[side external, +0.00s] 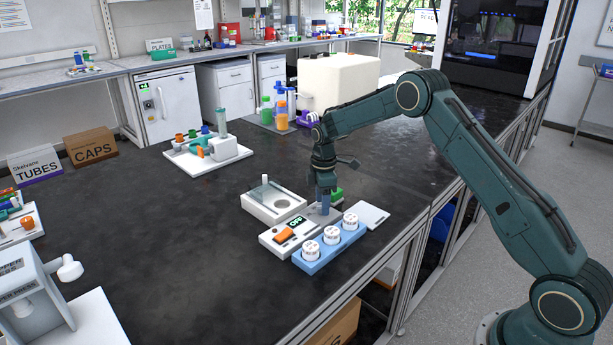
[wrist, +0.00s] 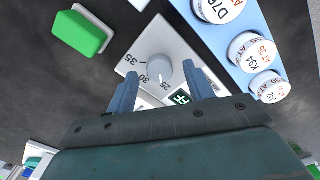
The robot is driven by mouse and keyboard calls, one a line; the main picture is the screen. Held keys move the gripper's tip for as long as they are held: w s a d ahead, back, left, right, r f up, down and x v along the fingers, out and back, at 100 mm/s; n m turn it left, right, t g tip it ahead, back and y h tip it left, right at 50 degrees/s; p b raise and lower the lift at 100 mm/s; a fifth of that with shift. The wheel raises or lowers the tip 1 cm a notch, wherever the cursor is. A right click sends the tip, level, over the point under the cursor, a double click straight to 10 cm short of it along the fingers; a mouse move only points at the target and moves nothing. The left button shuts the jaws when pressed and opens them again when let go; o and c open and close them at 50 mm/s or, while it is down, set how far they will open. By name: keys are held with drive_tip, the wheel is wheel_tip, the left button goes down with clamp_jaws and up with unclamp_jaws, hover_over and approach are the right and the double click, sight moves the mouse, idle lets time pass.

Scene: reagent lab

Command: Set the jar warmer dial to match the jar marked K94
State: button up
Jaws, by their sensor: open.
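The grey round dial (wrist: 158,68) sits on the warmer's white scale plate (wrist: 150,38), which is marked 35, 30 and 25. My gripper (wrist: 160,76) is open, its blue fingers on either side of the dial; I cannot tell whether they touch it. In the side view my gripper (side external: 325,204) points down over the warmer (side external: 272,245) and hides the dial. The jar marked K94 (wrist: 252,50) is the middle of three white-lidded jars; its lid seems to read 25, upside down.
The jars stand in a blue rack (side external: 328,252) along the warmer's front. A green block (wrist: 82,35) lies beside the scale plate. An orange piece (side external: 284,235) is on the warmer. A white tray-like device (side external: 272,207) stands behind.

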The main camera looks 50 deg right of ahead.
drive_tip(key=shift+f, duration=0.5)
drive_tip(key=c, duration=1)
